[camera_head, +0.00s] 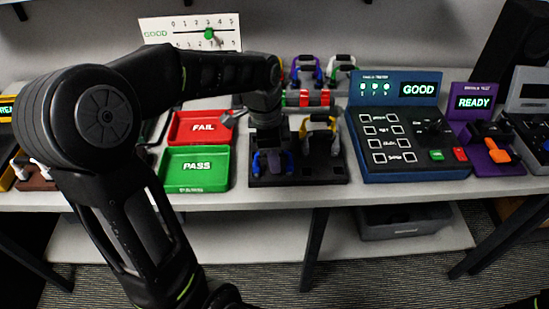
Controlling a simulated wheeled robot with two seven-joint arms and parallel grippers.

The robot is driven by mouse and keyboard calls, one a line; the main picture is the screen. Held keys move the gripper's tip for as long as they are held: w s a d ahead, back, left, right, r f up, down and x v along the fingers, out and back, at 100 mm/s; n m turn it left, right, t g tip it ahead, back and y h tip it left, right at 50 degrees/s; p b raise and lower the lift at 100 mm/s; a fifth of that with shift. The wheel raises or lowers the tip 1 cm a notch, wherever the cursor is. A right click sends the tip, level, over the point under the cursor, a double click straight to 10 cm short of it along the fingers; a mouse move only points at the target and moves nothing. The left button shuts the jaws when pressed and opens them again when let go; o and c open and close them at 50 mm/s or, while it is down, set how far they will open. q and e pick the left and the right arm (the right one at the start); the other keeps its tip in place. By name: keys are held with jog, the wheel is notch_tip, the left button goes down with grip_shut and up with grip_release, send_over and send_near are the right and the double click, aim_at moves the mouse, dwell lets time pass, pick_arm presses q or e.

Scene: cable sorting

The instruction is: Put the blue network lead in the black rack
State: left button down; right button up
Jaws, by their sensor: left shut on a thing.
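The black rack (322,178) lies on the table in the middle of the head view. The blue network lead (257,162) shows as blue parts at the rack's left side, below my left gripper. My left gripper (269,138) points down from above and is shut on the blue lead. Its fingers are dark and hard to make out against the rack. I cannot tell whether the lead rests fully in the rack. My right gripper is out of view.
A yellow-and-black lead (318,122) stands in the rack. The red FAIL tray (185,139) and green PASS tray (165,180) are left of it. The blue tester (375,172) stands to the right. More coloured leads (306,70) stand behind.

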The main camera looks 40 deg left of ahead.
pick_arm(q)
jog(key=c, duration=1.3)
grip_release()
jog(key=shift+o, duration=0.5)
jog(key=o, duration=0.5)
jog(key=shift+c, duration=0.2)
jog(key=shift+r, duration=0.1)
notch_tip(320, 180, up, 3)
jog(key=p, duration=0.2)
jog(key=shift+p, duration=0.3)
jog(key=shift+r+p, duration=1.85)
jog(key=shift+r, duration=0.6)
